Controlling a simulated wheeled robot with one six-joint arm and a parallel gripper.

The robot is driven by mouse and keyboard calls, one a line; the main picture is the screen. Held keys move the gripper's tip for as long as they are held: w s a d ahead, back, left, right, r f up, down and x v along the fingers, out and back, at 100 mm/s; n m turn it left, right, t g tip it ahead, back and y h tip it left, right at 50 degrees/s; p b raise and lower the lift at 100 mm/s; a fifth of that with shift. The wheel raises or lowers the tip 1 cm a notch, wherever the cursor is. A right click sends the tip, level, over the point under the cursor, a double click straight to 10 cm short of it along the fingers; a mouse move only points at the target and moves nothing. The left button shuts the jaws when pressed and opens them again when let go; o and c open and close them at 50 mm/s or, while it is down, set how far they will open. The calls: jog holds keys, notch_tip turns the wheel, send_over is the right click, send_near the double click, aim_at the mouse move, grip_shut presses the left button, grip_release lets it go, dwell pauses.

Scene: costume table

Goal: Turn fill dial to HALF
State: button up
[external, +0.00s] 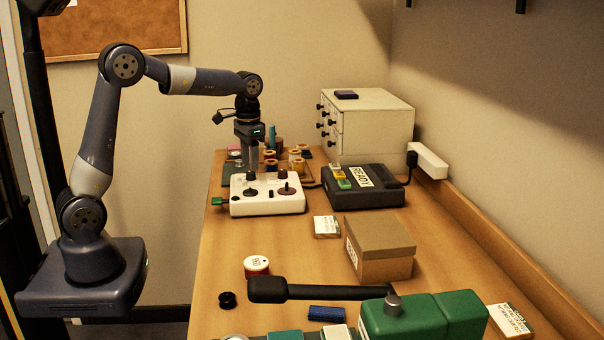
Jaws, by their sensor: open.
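A white control box (267,207) stands on the table near its far left part. My gripper (253,168) points straight down over the back left of the box and is open. Its fingers are just above or around a dark knob there; whether they touch it I cannot tell.
A dark device with a READY label (362,177) stands right of the box, with a white drawer cabinet (372,125) behind. Thread spools (297,158) crowd behind the box. A cardboard box (385,266) and a green machine (410,318) are nearer.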

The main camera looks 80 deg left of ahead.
aim_at(248, 172)
jog(key=shift+f, duration=1.65)
jog(key=c, duration=1)
